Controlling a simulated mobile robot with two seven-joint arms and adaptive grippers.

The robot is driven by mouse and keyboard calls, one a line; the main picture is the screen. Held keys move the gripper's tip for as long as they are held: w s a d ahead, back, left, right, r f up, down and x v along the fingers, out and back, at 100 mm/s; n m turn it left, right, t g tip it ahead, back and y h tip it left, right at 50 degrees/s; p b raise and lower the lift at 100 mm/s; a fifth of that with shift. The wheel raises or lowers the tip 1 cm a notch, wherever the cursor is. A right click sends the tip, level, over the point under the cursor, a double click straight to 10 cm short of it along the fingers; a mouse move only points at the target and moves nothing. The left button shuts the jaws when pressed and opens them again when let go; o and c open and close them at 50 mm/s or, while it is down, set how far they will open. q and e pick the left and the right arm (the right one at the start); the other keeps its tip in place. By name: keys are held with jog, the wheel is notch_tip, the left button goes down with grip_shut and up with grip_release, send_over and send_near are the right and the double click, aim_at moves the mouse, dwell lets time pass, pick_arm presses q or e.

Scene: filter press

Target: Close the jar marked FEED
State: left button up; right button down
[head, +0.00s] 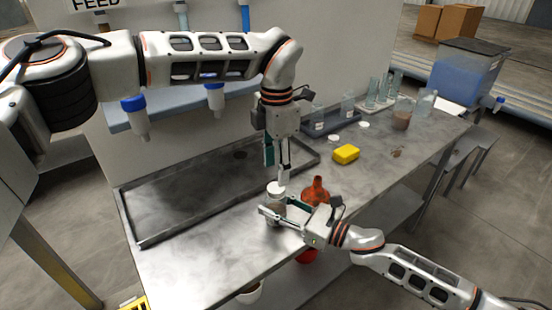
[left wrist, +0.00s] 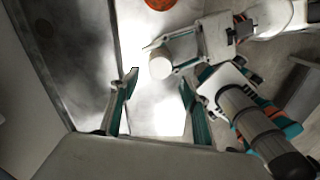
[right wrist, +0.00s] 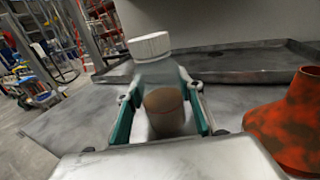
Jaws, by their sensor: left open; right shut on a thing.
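A clear jar (right wrist: 165,105) with brown contents stands upright between the fingers of my right gripper (right wrist: 163,108), which is shut on its body. A white cap (right wrist: 149,45) sits on the jar's mouth; whether it is tight I cannot tell. In the head view the cap (head: 276,187) shows just above my right gripper (head: 284,215). My left gripper (head: 283,178) points down above the cap, open and empty. In the left wrist view the cap (left wrist: 160,68) lies between and beyond its fingertips. No writing is legible on the jar. A FEED sign (head: 96,3) is on the wall.
An orange-red funnel-shaped vessel (head: 318,190) stands close beside my right gripper. A shallow metal tray (head: 140,241) lies along the wall. A yellow block (head: 346,154), loose white caps (head: 364,125) and glassware (head: 402,113) are farther back. The bench's front left (head: 200,265) is clear.

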aim_at(276, 188)
pick_arm(q)
jog(key=n, duration=0.3)
jog(key=r+n, duration=0.1)
jog(key=n, duration=0.1)
jog(key=shift+n, duration=0.4)
jog(key=n, duration=0.2)
jog(key=r+n, duration=0.1)
jog(key=n, duration=0.2)
jog(key=shift+r, duration=0.1)
jog(key=shift+f, duration=4.05)
jog(key=c, duration=1.1)
jog(key=o, duration=1.3)
jog(key=shift+r, duration=0.1)
